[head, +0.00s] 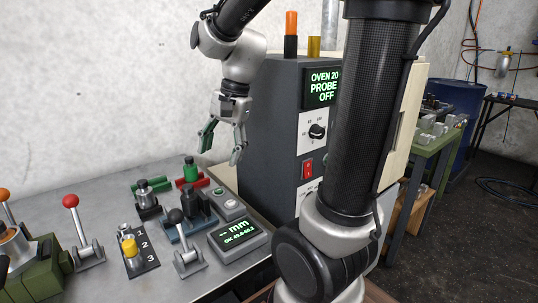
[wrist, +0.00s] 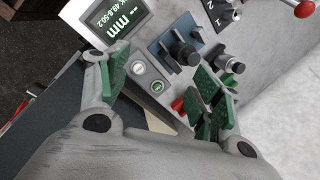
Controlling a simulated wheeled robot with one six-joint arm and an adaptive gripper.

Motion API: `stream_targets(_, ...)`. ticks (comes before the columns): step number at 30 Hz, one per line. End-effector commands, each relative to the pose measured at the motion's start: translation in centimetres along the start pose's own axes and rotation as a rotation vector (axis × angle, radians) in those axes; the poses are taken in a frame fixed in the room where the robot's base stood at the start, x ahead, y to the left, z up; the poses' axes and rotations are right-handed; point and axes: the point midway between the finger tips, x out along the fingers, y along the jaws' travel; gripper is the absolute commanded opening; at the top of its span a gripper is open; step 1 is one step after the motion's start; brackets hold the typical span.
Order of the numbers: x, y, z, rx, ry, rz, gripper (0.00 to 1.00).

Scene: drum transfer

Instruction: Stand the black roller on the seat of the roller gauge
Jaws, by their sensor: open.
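The roller gauge (head: 176,231) has a blue base and dark upright parts, and stands on the grey bench beside its "mm" display (head: 238,236). It also shows in the wrist view, where its blue base (wrist: 205,28) carries a dark rounded part (wrist: 184,52). I cannot tell whether that part is the black roller or belongs to the gauge; no separate black roller is clear. My gripper (head: 221,151) hangs above the bench, left of the oven, with its green-padded fingers spread. It shows in the wrist view (wrist: 165,92) with nothing between the fingers.
The grey oven (head: 270,130) rises close to my gripper's right. Red (head: 195,183) and green (head: 153,184) blocks lie behind the gauge. A black-knobbed lever (head: 188,259), a numbered selector (head: 138,257) and a red-knobbed lever (head: 85,250) stand in front and left.

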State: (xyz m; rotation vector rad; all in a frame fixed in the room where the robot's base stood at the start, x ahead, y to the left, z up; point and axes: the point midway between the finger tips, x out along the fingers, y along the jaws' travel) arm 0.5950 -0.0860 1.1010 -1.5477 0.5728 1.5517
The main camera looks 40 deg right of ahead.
Motion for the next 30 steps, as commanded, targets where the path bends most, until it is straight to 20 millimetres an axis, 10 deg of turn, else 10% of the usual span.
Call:
stream_targets(6, -4.2, 8.7, 2.2, -0.607, 0.212, 0.02, 0.65)
stream_targets(12, -5.0, 13.0, 2.9, -0.932, 0.324, 0.083, 0.65)
stream_targets(30, -5.1, 13.8, 3.0, -1.005, 0.345, 0.103, 0.65)
